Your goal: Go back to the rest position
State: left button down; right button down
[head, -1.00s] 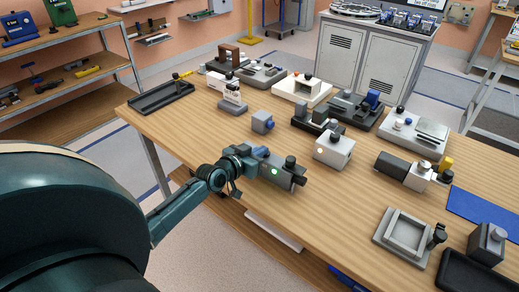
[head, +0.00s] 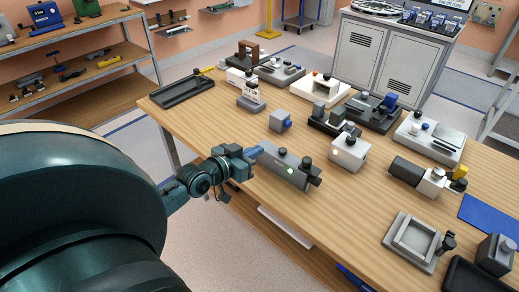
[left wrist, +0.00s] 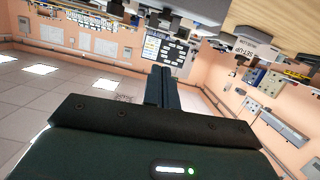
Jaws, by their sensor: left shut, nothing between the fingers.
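My left gripper (head: 255,152) reaches in from the left of the head view, over the table's front edge. Its fingers are shut with nothing between them. The shut fingers also show in the left wrist view (left wrist: 163,74), pointing away over the room. In the head view the fingertips are beside the left end of a grey device (head: 288,172) with a small light. I cannot tell whether they touch it. My right gripper is in neither view.
A shelf (head: 75,75) stands at the left. Floor shows between shelf and table.

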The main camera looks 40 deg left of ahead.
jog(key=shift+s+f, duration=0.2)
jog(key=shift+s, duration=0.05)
pick_arm(q)
jog(key=s+d+f+g, duration=0.1)
jog(key=s+d+f, duration=0.3)
jog(key=d, duration=0.3)
jog(key=s+d+f+m+g+h, duration=0.1)
jog(key=s+d+f+g, duration=0.1)
jog(key=s+d+f, duration=0.3)
jog(key=s+d+f+m+g, duration=0.1)
jog(key=s+d+f, duration=0.3)
jog(key=s+d, duration=0.3)
jog(key=d, duration=0.2)
jog(key=shift+s+d+f+g+h, duration=0.25)
jog(key=shift+s+d+g+h, duration=0.05)
jog(key=shift+s+d+h, duration=0.1)
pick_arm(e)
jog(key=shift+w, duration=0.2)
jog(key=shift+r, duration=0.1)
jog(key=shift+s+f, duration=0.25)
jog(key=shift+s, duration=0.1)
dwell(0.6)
pick_arm(q)
jog(key=c, duration=2.2)
grip_release()
jog(key=shift+w, duration=0.1)
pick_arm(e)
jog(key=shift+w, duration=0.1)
